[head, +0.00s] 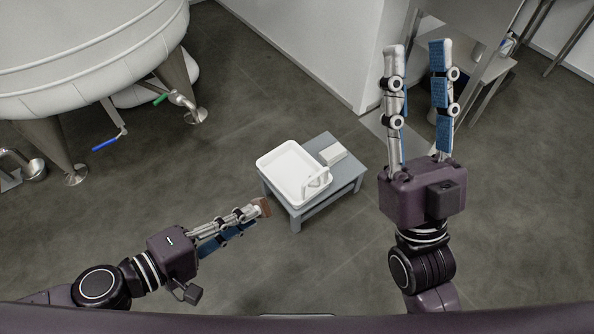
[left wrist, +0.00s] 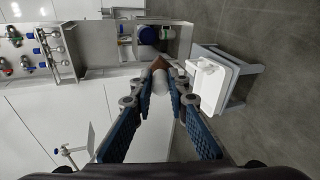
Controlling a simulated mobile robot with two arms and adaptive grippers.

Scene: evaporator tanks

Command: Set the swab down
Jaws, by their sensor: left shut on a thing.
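My left gripper (head: 256,211) is shut on a small brown-ended thing, which I take to be the swab (head: 264,207). Its brown end sticks out past the fingertips, just left of the low grey table (head: 303,217). In the left wrist view, the left gripper (left wrist: 160,88) closes around it; a pale rounded part and brown patches show between the fingers, the rest hidden. A white tray (head: 268,163) sits on the table, with a white upright piece at its near right corner. The swab is apart from the tray in the head view. My right gripper (head: 416,52) is open and empty.
A small pale block (head: 333,154) lies on the table beside the tray. A large white tank (head: 85,50) on metal legs stands at upper left, with a blue-handled valve (head: 107,143). A white wall and metal stand are at upper right. Open floor surrounds the table.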

